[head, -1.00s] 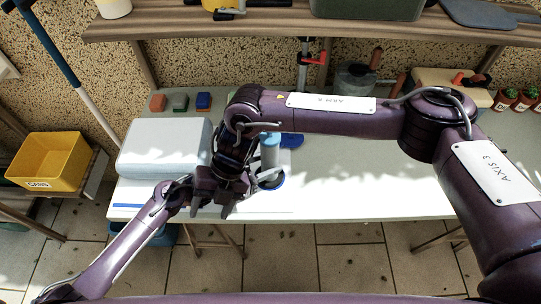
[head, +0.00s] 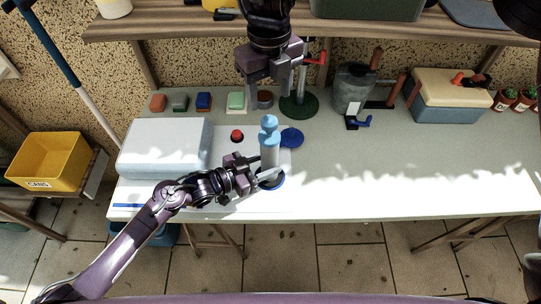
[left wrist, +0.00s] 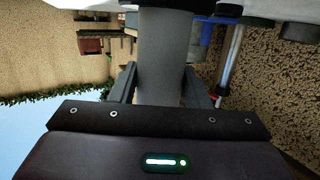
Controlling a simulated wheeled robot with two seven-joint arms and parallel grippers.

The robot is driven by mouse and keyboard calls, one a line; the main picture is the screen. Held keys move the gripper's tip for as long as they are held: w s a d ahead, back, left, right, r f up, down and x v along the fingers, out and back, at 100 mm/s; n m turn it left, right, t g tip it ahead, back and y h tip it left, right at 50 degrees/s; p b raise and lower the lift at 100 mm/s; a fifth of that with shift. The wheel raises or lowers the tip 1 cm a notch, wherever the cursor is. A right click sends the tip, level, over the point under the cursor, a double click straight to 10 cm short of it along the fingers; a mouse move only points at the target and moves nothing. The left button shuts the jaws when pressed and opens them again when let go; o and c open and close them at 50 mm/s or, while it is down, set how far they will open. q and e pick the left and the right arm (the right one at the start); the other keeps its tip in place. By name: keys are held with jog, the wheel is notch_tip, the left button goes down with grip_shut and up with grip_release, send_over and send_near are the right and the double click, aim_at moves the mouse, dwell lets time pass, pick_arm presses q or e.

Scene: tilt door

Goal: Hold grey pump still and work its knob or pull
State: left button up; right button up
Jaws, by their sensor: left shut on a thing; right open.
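The grey pump (head: 269,155) stands upright near the table's front edge, with a light blue knob (head: 269,122) on top and a dark blue ring at its foot. My left gripper (head: 264,174) comes from the left and is shut on the pump's lower body. In the left wrist view the pump's grey body (left wrist: 165,60) fills the gap between the fingers. My right gripper (head: 268,90) is open and empty, pointing down over the back of the table, behind and apart from the knob.
A white box (head: 165,147) lies left of the pump. A red button (head: 237,135) and a blue disc (head: 291,138) are close by. Behind stand coloured blocks (head: 204,101), a green-based stand (head: 299,104) and a grey container (head: 354,88). The table's right front is clear.

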aim_at(269, 119)
jog(key=shift+f, duration=3.8)
jog(key=shift+c, duration=0.2)
jog(key=c, duration=0.9)
